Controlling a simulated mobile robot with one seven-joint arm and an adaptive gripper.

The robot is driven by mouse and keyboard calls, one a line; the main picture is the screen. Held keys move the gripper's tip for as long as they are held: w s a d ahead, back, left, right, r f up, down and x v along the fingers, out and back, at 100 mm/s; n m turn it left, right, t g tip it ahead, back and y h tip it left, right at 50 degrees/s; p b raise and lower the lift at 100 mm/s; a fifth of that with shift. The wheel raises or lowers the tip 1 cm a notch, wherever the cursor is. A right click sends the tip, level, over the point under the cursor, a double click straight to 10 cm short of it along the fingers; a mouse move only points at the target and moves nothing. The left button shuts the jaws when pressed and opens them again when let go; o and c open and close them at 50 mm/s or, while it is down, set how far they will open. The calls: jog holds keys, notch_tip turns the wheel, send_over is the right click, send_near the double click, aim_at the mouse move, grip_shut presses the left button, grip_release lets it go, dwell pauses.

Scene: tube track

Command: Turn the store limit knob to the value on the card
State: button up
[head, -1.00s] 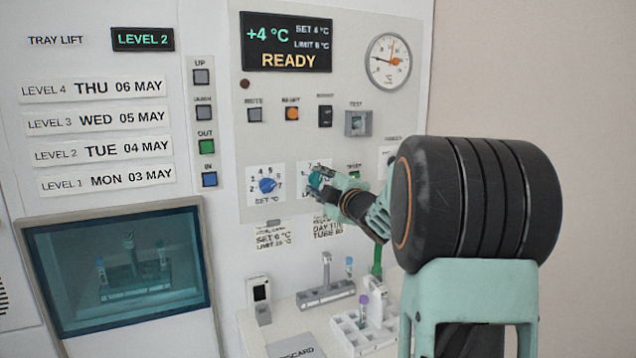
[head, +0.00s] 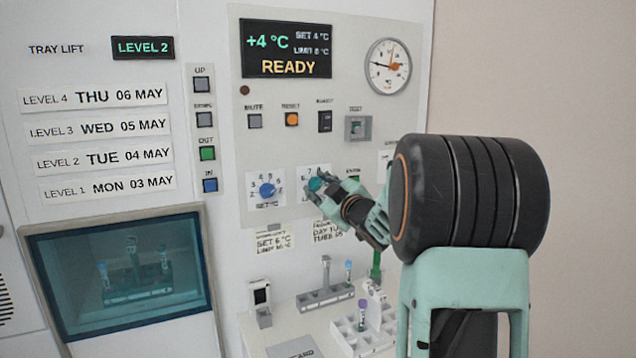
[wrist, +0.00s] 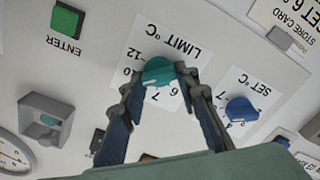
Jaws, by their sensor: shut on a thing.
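The teal limit knob (wrist: 158,72) sits on a white dial plate marked LIMIT °C in the wrist view. My gripper (wrist: 160,78) is shut on it, one finger on each side; in the head view my gripper (head: 318,186) is at the panel and partly covers the dial. The blue set knob (wrist: 241,109) is beside it, also seen in the head view (head: 267,189). The store card (head: 272,243) below reads SET 6 °C and a blurred limit line that I cannot read surely. The display (head: 287,49) shows +4 °C, SET 4 °C, LIMIT 8 °C and READY.
The ENTER button (wrist: 66,18) and a recessed test switch (wrist: 45,118) are near the limit dial. Below the panel, a shelf holds a grey tube stand (head: 322,299) and a white rack (head: 362,335). The tray lift window (head: 120,270) is at left.

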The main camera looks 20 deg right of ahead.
jog(key=shift+m+p, duration=0.4)
jog(key=shift+m, duration=0.6)
jog(key=o, duration=1.1)
jog(key=shift+o, duration=0.2)
jog(key=s, duration=1.2)
jog(key=shift+d, duration=0.25)
jog(key=shift+a, duration=0.1)
